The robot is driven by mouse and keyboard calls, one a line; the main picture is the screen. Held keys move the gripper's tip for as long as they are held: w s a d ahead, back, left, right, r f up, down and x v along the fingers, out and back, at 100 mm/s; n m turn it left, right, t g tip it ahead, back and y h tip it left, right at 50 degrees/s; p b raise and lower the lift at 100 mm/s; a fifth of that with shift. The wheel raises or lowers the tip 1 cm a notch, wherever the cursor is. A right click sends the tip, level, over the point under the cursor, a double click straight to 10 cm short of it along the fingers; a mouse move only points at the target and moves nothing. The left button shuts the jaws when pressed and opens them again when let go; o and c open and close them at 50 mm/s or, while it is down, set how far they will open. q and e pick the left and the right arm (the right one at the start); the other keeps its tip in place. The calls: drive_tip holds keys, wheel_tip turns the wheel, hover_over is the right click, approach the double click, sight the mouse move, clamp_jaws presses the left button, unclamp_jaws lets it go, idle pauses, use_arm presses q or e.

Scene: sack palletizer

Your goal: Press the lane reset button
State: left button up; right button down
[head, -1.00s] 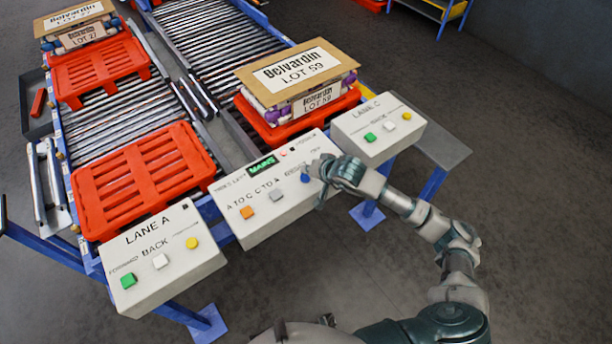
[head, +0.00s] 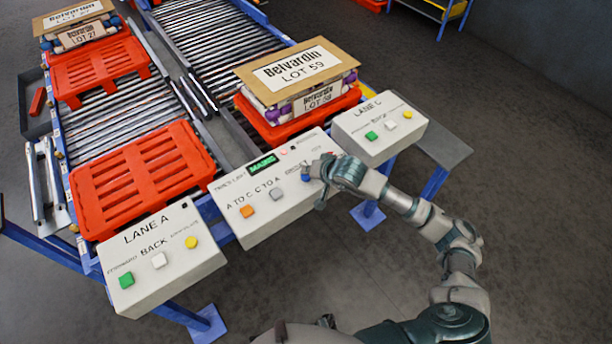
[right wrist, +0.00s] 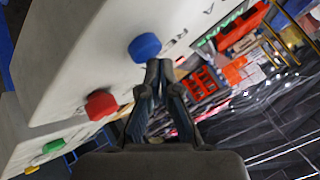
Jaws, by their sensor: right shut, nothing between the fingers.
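The middle control box (head: 262,222) has an orange button (head: 247,211), a grey button (head: 277,194) and a blue button (head: 305,177). The small print beside the blue button is too blurred to read surely. My right gripper (head: 319,170) is at the right end of this box, next to the blue button. In the right wrist view its closed fingertips (right wrist: 160,66) are empty, just beside the blue button (right wrist: 145,47). A red button (right wrist: 100,105) shows there too, left of the fingers. I cannot tell whether the fingertips touch the box. My left gripper is out of view.
The Lane A box (head: 160,262) and Lane C box (head: 378,128) flank the middle box. Behind them are roller conveyors with red pallets (head: 140,178) and a stack of Belvardin sacks (head: 300,80). Open floor (head: 530,230) lies to the right.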

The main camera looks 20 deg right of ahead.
sight(307, 177)
drive_tip(key=shift+f+b, duration=0.55)
idle(0.9)
drive_tip(key=shift+r, duration=0.2)
drive_tip(key=shift+a+r+p, duration=0.1)
drive_tip(key=shift+r+p, duration=0.25)
drive_tip(key=shift+r, duration=0.45)
drive_tip(key=shift+r+p, duration=1.05)
drive_tip(key=shift+r, duration=1.5)
drive_tip(key=shift+f, duration=0.1)
